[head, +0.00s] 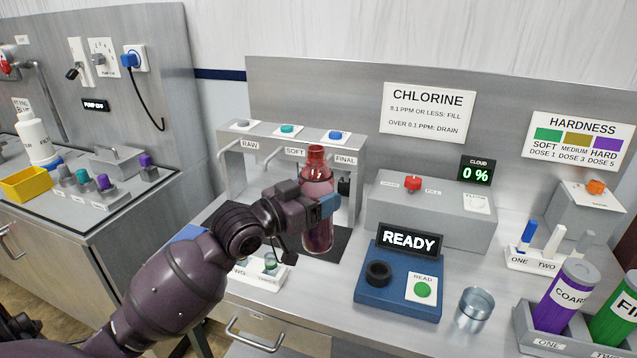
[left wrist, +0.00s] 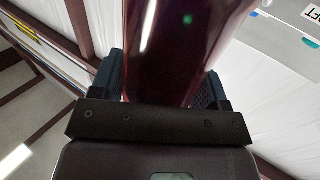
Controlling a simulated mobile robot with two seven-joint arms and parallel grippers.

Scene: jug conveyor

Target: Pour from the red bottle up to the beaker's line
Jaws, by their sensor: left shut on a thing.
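The red bottle (head: 317,185) stands upright in the middle of the head view, in front of the tap rack. It is see-through, with a red cap or neck and darker liquid low inside. My left gripper (head: 322,205) is shut around its body from the left. In the left wrist view the bottle (left wrist: 185,45) fills the space between both fingers. Whether its base touches the dark mat is hard to tell. A clear round vessel (head: 473,309), which looks like the beaker, stands at the right front of the counter. I cannot make out a line on it. My right gripper is out of view.
A blue READY device (head: 398,287) stands between bottle and vessel. The grey CHLORINE box (head: 430,220) is behind it. The tap rack (head: 265,140) is close behind the bottle. A rack with purple and green tubes (head: 540,338) is right of the vessel. Small vials (head: 270,263) sit below my gripper.

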